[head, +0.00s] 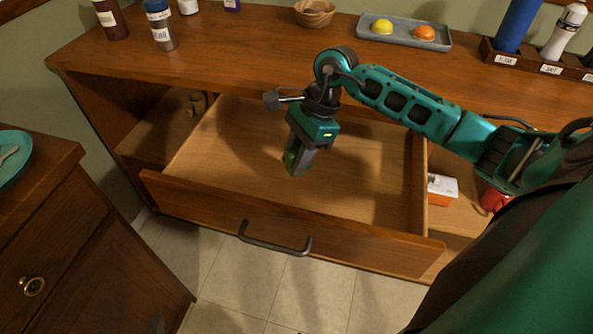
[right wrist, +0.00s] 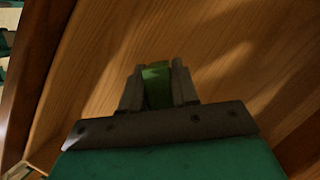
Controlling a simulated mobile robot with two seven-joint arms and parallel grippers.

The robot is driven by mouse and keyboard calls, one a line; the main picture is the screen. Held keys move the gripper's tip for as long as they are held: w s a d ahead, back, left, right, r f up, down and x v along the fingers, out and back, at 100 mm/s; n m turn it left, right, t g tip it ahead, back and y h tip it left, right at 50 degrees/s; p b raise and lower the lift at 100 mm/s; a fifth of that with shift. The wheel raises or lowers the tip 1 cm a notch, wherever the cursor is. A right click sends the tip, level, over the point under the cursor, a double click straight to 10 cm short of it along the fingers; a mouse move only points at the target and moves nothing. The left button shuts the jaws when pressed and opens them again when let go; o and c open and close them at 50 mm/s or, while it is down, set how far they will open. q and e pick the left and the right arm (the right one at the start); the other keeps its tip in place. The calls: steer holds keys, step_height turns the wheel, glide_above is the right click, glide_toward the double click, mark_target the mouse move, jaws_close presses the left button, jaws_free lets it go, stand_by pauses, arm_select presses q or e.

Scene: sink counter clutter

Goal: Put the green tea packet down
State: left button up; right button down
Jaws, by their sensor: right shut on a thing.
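The green tea packet (head: 290,157) is between the fingers of my right gripper (head: 297,164), mostly hidden by them. Its green edge also shows between the fingertips in the right wrist view (right wrist: 157,86). My right gripper is shut on it and points down over the open drawer (head: 240,140). The drawer is pulled out, with bare wood inside. I cannot tell whether the packet touches the drawer floor. My left gripper is not in view.
The counter above holds bottles (head: 161,27), a wooden bowl (head: 314,12) and a grey tray (head: 404,32) with a lemon and an orange. A white and orange box (head: 442,188) and a red mug (head: 494,200) sit on the shelf right of the drawer.

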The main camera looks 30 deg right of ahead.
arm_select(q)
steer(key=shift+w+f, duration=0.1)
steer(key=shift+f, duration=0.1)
arm_select(e)
steer(key=shift+f, duration=2.2)
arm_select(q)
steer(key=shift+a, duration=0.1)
arm_select(e)
steer(key=shift+f+b, duration=0.1)
steer(key=shift+b, duration=0.35)
steer(key=c, duration=0.8)
jaws_free()
steer(key=shift+c, duration=0.2)
steer(key=shift+r+p, duration=0.3)
steer(key=shift+p, duration=0.05)
arm_select(q)
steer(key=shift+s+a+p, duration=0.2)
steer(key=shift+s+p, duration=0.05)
steer(key=shift+p, duration=0.05)
arm_select(e)
steer(key=v, duration=1.1)
steer(key=shift+d+r, duration=0.15)
steer(key=shift+r, duration=0.2)
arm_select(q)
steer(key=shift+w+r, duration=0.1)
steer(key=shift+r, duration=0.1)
